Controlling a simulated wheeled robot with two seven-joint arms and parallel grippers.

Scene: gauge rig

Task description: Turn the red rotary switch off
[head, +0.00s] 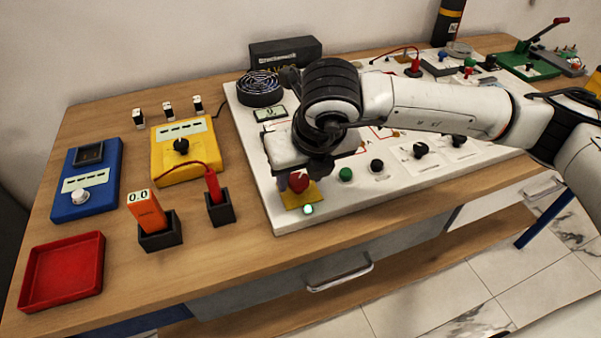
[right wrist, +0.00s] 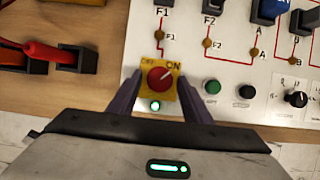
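The red rotary switch (right wrist: 160,79) sits on a yellow plate (right wrist: 147,91) marked OFF at left and ON at right. Its pale pointer mark appears turned toward ON. A small lamp (right wrist: 155,106) just below the plate glows green. In the head view the red knob (head: 299,183) shows below my right gripper (head: 296,174), partly covered by it. In the right wrist view my right gripper (right wrist: 160,75) is open, with one dark finger on each side of the knob and a gap to it. My left gripper is not in view.
The switch is at the front left corner of a white panel (head: 262,185). A green button (head: 346,174) and a black button (head: 376,166) are to its right. A red plug in a black holder (head: 220,208) and an orange meter (head: 146,212) stand to its left.

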